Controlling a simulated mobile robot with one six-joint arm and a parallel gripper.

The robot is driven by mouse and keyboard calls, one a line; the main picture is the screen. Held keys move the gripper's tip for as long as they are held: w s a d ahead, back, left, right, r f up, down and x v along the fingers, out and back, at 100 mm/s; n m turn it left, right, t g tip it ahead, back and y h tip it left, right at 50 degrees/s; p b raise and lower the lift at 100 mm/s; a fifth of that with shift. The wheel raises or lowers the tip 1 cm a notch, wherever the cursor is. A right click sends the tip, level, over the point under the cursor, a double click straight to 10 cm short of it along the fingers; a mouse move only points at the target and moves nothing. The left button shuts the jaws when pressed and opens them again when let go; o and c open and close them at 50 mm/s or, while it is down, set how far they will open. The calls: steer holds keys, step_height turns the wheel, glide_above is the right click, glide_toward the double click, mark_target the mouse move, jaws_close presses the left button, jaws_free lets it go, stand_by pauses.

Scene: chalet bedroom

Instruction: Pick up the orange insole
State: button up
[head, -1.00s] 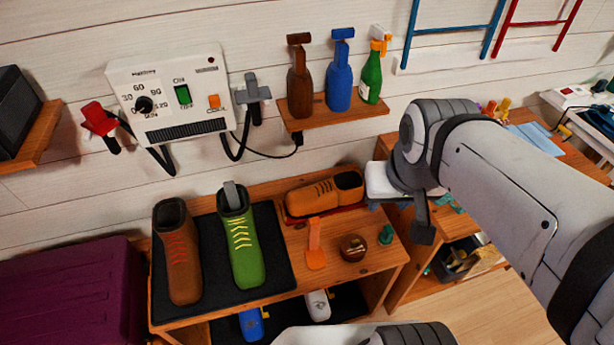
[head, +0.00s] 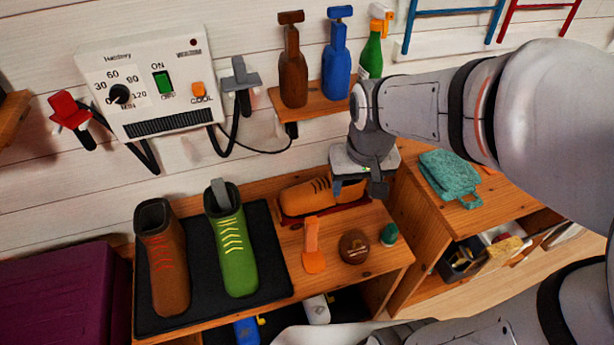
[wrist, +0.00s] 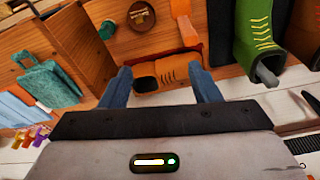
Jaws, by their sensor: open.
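A flat orange piece, narrow at one end and wide at the other, matches the orange insole (head: 312,247). It lies on the wooden bench top in front of the orange-brown shoe (head: 305,197), and part of it shows at the top of the wrist view (wrist: 182,12). My gripper (head: 365,188) is open and empty, above the back right of the bench. In the wrist view the two blue-grey fingers of my gripper (wrist: 160,88) stand apart, with the shoe (wrist: 168,74) beyond and between them. The insole is apart from the fingers.
A brown round tin (head: 354,247) and a green bottle (head: 389,235) stand right of the insole. A brown boot (head: 164,265) and a green boot (head: 233,250) stand on a black mat (head: 268,270) at left. A shelf with spray bottles (head: 300,100) hangs above.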

steer(key=n+g+b, duration=0.1)
steer(key=g+b, duration=0.1)
steer(key=b, duration=0.4)
glide_above(312, 232)
steer(key=f, duration=1.7)
steer(key=shift+w+d+f, duration=0.2)
steer(key=shift+w+f, duration=0.05)
steer(key=shift+w, duration=0.05)
step_height(312, 232, down, 8)
steer(key=shift+a+r, duration=0.15)
steer(key=shift+r, duration=0.1)
steer(key=shift+c, duration=0.3)
jaws_close()
